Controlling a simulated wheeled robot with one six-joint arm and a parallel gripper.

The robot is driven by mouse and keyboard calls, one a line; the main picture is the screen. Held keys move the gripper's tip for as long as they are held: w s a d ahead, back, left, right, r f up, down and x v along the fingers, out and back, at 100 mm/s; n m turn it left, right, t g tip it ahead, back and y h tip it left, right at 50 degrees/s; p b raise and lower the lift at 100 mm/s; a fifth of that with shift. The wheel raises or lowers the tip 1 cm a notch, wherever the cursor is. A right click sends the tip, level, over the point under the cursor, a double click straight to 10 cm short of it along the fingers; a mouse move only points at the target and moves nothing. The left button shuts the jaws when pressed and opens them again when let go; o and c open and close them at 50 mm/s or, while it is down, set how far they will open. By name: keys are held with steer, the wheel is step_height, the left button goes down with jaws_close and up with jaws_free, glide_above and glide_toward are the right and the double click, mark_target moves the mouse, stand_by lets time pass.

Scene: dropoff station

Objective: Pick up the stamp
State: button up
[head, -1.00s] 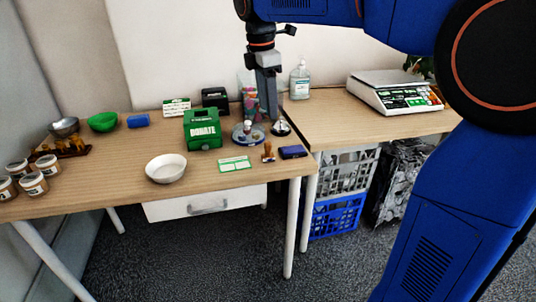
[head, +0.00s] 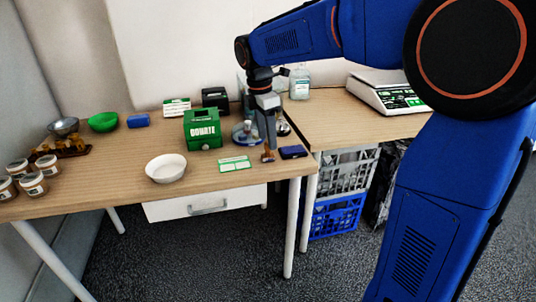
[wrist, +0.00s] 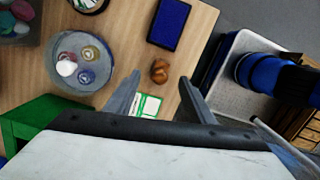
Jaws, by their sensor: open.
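The stamp (head: 268,156) has a brown wooden handle and stands near the front edge of the left table, between a green-edged card and a blue ink pad. My gripper (head: 269,146) points down just above it. In the wrist view the stamp (wrist: 159,71) shows from above as a small brown knob, between and beyond the fingertips of my gripper (wrist: 160,80). The fingers are spread and nothing is held. The stamp's base is hidden in the wrist view.
The blue ink pad (head: 293,152) lies close right of the stamp. The green-edged card (head: 235,164) lies to its left. A round tray (wrist: 58,62) with small items and the green donate box (head: 203,130) stand behind. A white bowl (head: 166,168) is further left.

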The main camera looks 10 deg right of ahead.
mark_target(267, 143)
steer(key=shift+d+f, duration=0.2)
steer(key=shift+f, duration=2.65)
steer(key=c, duration=1.2)
